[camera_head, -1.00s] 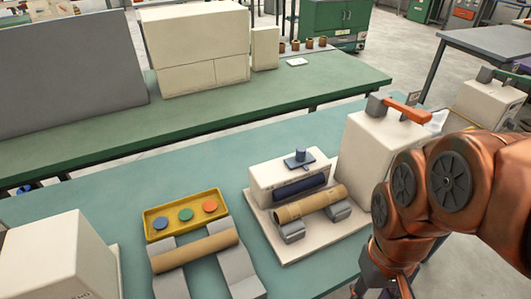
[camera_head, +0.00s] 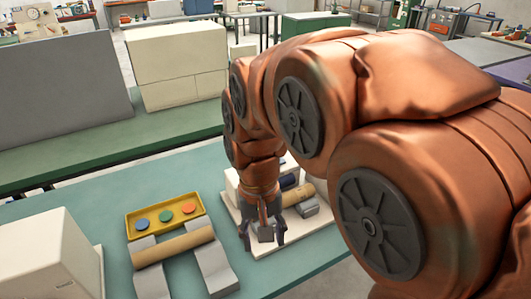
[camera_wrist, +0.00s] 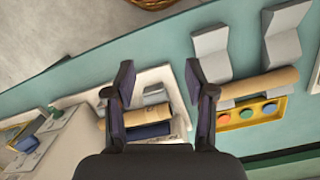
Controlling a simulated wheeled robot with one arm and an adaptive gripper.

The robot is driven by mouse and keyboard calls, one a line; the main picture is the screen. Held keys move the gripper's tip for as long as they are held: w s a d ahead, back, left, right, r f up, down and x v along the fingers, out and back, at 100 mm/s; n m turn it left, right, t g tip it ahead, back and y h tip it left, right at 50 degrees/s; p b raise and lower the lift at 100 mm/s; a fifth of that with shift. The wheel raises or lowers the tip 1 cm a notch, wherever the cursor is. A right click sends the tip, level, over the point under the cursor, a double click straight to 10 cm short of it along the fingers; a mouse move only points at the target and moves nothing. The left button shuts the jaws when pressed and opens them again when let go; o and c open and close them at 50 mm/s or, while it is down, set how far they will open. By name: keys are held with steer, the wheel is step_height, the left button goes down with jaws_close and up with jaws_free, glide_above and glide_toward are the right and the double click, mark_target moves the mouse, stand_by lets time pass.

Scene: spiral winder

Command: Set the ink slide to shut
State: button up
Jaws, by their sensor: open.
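The cream inking unit (camera_head: 231,180) stands on the teal table, mostly hidden behind my arm in the head view. Its tan roll (camera_head: 298,194) and part of its dark blue roller (camera_head: 291,178) show at the right of the arm. In the wrist view the blue roller (camera_wrist: 148,131) and the tan roll (camera_wrist: 137,115) lie between my fingers. The blue-knobbed slide on the unit's top is hidden now, so its setting cannot be told. My gripper (camera_head: 263,237) is open and empty, pointing down in front of the unit; its fingers spread apart in the wrist view (camera_wrist: 160,78).
A yellow tray (camera_head: 133,231) with blue, green and orange discs and a cardboard roll (camera_head: 172,246) on grey supports stand to the left. A cream box (camera_head: 50,255) is at the far left. In the wrist view another cream block (camera_wrist: 72,140) stands beside the unit.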

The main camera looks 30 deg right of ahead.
steer(key=w+d+m, duration=0.4)
steer(key=w+d, duration=0.3)
steer(key=w, duration=0.2)
steer(key=w+d+m+t+p, duration=0.1)
steer(key=w+d+m, duration=0.4)
steer(key=w, duration=0.5)
steer(key=w+d+r+m+p, duration=0.1)
steer(key=w+d+m, duration=0.4)
steer(key=w+d, duration=0.4)
steer(key=shift+w+d, duration=0.1)
steer(key=shift+w, duration=0.15)
steer(key=shift+f+p, duration=1.1)
steer(key=shift+f, duration=2.9)
jaws_close()
